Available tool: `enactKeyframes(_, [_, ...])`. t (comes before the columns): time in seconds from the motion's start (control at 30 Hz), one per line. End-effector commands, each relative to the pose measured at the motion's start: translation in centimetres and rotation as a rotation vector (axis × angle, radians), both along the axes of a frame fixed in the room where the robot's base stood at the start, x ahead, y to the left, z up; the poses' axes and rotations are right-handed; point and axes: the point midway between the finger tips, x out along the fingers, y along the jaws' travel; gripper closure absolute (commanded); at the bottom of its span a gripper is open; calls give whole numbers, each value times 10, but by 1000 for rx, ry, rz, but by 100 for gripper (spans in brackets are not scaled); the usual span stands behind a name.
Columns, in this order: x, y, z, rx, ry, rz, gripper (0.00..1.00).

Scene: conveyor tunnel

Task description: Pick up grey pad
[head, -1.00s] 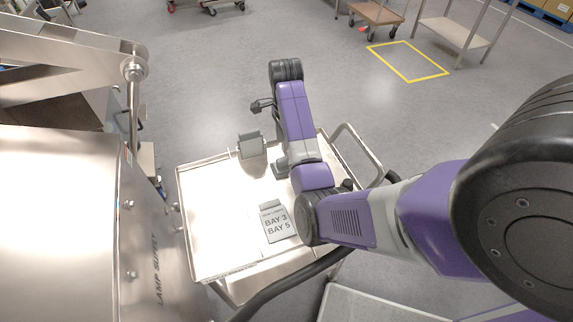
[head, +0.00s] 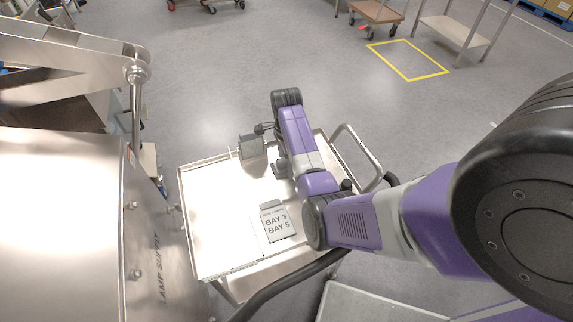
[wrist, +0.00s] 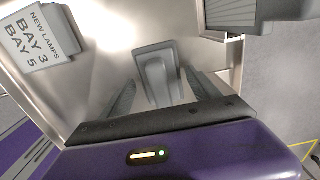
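The grey pad (wrist: 156,72) lies on the metal cart top, near the middle of the wrist view. A small grey shape that appears to be the pad (head: 282,169) shows beside my arm in the head view, partly hidden. My gripper (wrist: 161,86) is open, with one finger on each side of the pad's near end in the wrist view. I cannot tell whether the fingers touch it. In the head view my forearm hides the gripper.
The metal cart (head: 205,235) has a raised rim. A sign reading "BAY 3 BAY 5" (head: 276,222) stands near its front, and a grey box (head: 250,147) stands at the far edge. A large metal cabinet (head: 60,220) is close on the left.

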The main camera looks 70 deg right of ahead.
Motion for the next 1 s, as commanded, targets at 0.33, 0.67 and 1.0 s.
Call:
enactKeyframes(0.33, [0,0,0,0,0,0,94])
enactKeyframes(0.67, [0,0,4,-2,-1,0,94])
enactKeyframes(1.0, [1,-1,53,-5,-3,1,94])
